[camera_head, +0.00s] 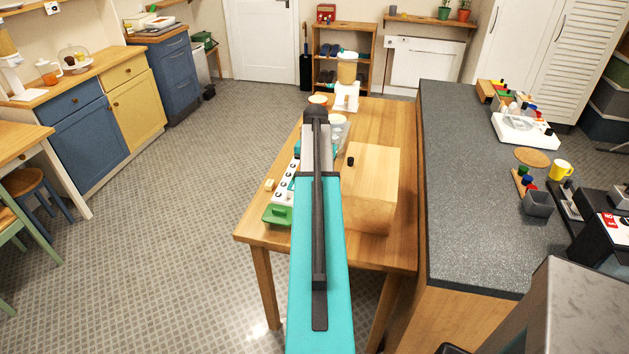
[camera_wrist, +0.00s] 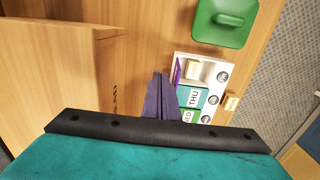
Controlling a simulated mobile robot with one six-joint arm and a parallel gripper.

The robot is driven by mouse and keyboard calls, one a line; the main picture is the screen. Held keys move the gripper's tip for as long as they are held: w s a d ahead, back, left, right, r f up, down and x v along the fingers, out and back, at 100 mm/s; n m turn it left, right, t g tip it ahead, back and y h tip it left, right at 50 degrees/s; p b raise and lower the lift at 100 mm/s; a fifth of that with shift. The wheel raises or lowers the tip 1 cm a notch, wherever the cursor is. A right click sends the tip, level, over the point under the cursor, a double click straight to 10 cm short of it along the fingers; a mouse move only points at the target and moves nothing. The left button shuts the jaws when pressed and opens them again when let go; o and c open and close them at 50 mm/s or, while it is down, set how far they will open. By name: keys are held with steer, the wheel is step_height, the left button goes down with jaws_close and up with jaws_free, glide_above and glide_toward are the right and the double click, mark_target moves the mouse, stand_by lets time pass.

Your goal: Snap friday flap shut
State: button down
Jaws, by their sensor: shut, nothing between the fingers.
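The white pill box (camera_head: 284,189) lies on the wooden table, partly hidden by my arm in the head view. In the wrist view, the box (camera_wrist: 209,68) has a teal THU flap (camera_wrist: 193,97) and a green WED flap (camera_wrist: 189,116), both lying closed. The compartment beyond THU is open, with a cream piece (camera_wrist: 193,69) showing in it. A purple flap (camera_wrist: 178,71), seen nearly edge-on, stands up at its left side; its lettering is not visible. My gripper (camera_wrist: 160,78) is shut and empty, just left of the box and close to this flap. The head view hides my fingers.
A green lidded container (camera_head: 276,215) sits at the box's near end, and a small cream block (camera_head: 269,184) lies beside the box.

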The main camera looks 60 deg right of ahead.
steer(key=shift+f+b, duration=0.35)
steer(key=shift+f, duration=0.5)
steer(key=shift+w, duration=0.1)
steer(key=w, duration=0.2)
steer(key=w+a, duration=0.1)
steer(key=shift+w+a+f, duration=0.1)
steer(key=shift+w+f, duration=0.05)
steer(key=shift+w, duration=0.4)
stand_by(0.4)
steer(key=shift+w+a+f, duration=0.15)
steer(key=shift+w+f, duration=0.05)
steer(key=shift+w, duration=0.3)
steer(key=shift+w+a+f, duration=0.2)
steer(key=shift+w, duration=0.3)
steer(key=shift+w+a+f, duration=0.15)
steer(key=shift+w+f, duration=0.05)
steer(key=shift+w, duration=0.3)
steer(key=shift+f, duration=0.1)
